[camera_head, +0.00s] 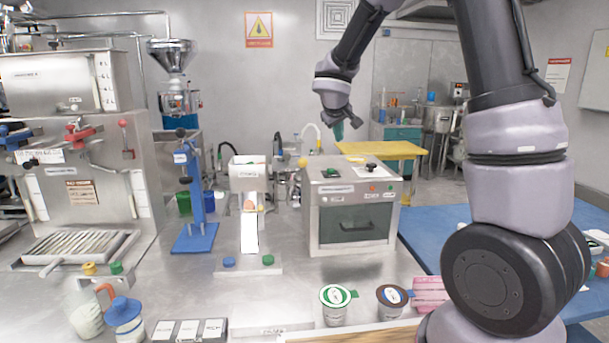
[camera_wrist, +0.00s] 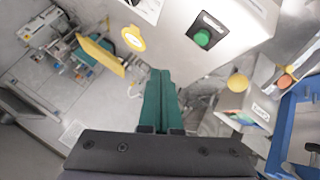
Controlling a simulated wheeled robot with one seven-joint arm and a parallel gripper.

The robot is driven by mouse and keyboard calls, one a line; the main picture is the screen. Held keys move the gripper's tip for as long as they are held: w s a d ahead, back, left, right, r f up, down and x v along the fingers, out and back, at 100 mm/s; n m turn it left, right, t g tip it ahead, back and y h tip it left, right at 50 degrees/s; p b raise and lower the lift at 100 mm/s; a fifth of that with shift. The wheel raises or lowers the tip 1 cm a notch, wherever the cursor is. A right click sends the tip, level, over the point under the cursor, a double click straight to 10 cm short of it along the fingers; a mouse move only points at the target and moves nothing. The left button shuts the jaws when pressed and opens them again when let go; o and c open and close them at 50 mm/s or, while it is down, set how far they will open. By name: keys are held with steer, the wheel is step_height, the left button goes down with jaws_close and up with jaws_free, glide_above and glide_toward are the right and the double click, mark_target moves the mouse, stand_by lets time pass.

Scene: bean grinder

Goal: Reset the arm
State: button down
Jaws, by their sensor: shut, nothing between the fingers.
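My gripper (camera_head: 339,130) is raised in the air above the back of the steel counter, over the grey box-shaped machine (camera_head: 352,210). Its two green fingers point down and lie together with nothing between them. The fingers also show in the wrist view (camera_wrist: 160,98), side by side and touching. My arm comes in from the right and bends over at the top of the head view. In the wrist view, the machine's top with a green button (camera_wrist: 203,38) is to the upper right of the fingers.
A white dispenser (camera_head: 248,180) and a blue stand (camera_head: 195,210) are left of the machine. Two lidded cups (camera_head: 335,305) (camera_head: 392,302) and a white jug (camera_head: 88,315) are near the front edge. A yellow table (camera_head: 382,150) is behind.

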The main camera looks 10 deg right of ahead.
steer(key=s+d+r+m+g, duration=0.1)
steer(key=s+d+r+m, duration=0.25)
steer(key=s, duration=0.45)
steer(key=s+d+r+m, duration=0.2)
steer(key=s+d+r, duration=0.2)
steer(key=s, duration=0.3)
steer(key=s+a+r+m+y, duration=0.1)
steer(key=s+y, duration=0.1)
steer(key=s, duration=0.7)
steer(key=s+a+r+m+y, duration=0.1)
steer(key=s+a+m+y, duration=0.1)
steer(key=s, duration=0.8)
steer(key=shift+s+a+r+y, duration=0.15)
steer(key=shift+s+r+y, duration=0.05)
steer(key=shift+y, duration=0.3)
